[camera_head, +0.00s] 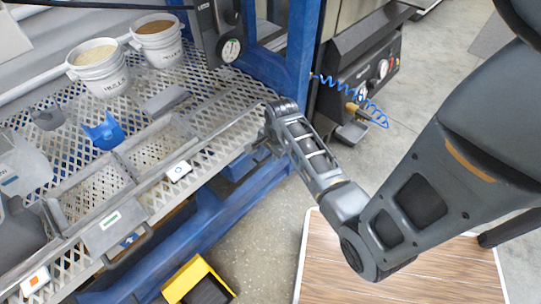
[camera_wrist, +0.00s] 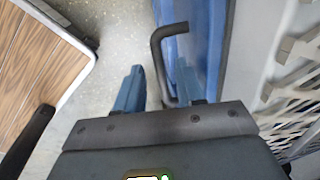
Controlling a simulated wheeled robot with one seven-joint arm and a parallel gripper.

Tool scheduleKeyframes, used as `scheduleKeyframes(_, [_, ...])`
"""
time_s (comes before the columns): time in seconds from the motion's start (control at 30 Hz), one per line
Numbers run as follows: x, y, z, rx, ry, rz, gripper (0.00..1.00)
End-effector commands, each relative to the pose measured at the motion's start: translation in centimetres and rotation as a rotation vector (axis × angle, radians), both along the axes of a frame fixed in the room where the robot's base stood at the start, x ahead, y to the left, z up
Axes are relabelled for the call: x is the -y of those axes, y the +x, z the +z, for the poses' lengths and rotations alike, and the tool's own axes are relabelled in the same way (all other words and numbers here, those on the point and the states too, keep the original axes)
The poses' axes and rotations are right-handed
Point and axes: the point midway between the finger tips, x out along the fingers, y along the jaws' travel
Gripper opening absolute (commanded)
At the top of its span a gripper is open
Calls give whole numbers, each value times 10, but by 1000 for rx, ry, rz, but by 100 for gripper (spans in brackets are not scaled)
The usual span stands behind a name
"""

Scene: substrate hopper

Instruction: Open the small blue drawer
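The small blue drawer (camera_head: 240,166) sits under the mesh shelf, beside the blue frame post, partly hidden by the shelf edge and my gripper. In the wrist view a blue front (camera_wrist: 207,40), seemingly the drawer's, carries a dark bent bar handle (camera_wrist: 160,62). My gripper (camera_wrist: 160,82) is open, with its two blue fingers apart and the near part of the handle showing between them. Contact with the handle cannot be told. In the head view my gripper (camera_head: 262,147) is at the shelf's front right edge, its fingers mostly hidden.
The mesh shelf (camera_head: 205,100) holds two white buckets (camera_head: 98,72), a blue scoop (camera_head: 103,130) and metal trays. A larger dark handle (camera_head: 128,250) hangs at the shelf's front left. A yellow bin (camera_head: 195,275) and wood-topped surface (camera_head: 330,255) stand below. Grey floor lies between.

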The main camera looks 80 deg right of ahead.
Motion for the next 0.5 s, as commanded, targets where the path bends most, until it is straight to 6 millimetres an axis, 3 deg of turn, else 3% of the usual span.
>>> scheduleKeyframes(0.3, [0,1,-4,0,0,1,38])
scheduleKeyframes(0.5, [0,1,-3,0,0,1,20])
